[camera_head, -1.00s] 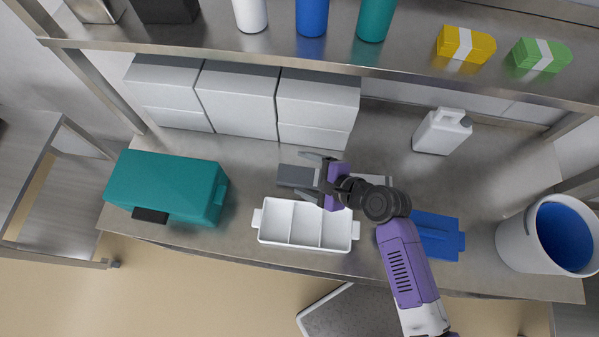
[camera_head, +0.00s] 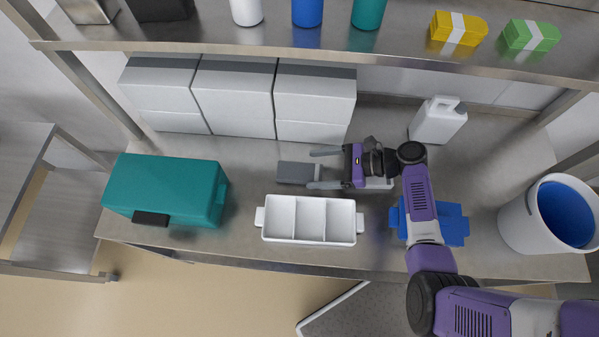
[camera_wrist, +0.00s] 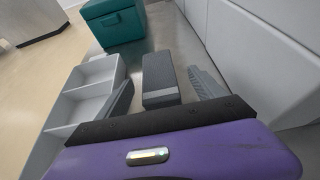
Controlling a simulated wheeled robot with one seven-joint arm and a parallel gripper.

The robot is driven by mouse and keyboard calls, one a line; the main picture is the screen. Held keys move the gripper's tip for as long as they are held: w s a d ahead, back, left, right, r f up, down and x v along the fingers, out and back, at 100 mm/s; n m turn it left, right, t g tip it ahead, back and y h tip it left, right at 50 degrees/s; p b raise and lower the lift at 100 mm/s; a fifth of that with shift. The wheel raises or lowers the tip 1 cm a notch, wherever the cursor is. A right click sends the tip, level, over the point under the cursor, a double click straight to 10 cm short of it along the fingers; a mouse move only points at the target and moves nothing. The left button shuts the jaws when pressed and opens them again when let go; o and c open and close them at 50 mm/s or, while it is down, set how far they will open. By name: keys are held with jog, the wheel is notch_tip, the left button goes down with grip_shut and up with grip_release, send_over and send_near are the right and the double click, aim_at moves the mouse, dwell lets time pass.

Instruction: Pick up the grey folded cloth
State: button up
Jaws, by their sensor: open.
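The grey folded cloth (camera_head: 297,172) lies flat on the steel table, behind the white tray and in front of the white boxes. It also shows in the wrist view (camera_wrist: 159,77), as a dark grey block with a lighter band at its near end. My gripper (camera_head: 318,169) is open, and its fingers point left toward the cloth. In the wrist view the fingers (camera_wrist: 162,95) stand on either side of the cloth's near end, with gaps between. I cannot tell how high the fingers are above the table.
A white three-compartment tray (camera_head: 310,238) sits in front of the cloth. A teal box (camera_head: 165,187) stands left, and white boxes (camera_head: 233,100) line the back. A blue tray (camera_head: 455,225), a white jug (camera_head: 437,121) and a white bucket (camera_head: 522,222) are on the right.

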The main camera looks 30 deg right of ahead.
aim_at(302, 171)
jog(key=x, duration=0.5)
jog(key=shift+a+f, duration=0.2)
jog(key=shift+a, duration=0.15)
jog(key=c, duration=1.5)
jog(key=shift+o, duration=0.2)
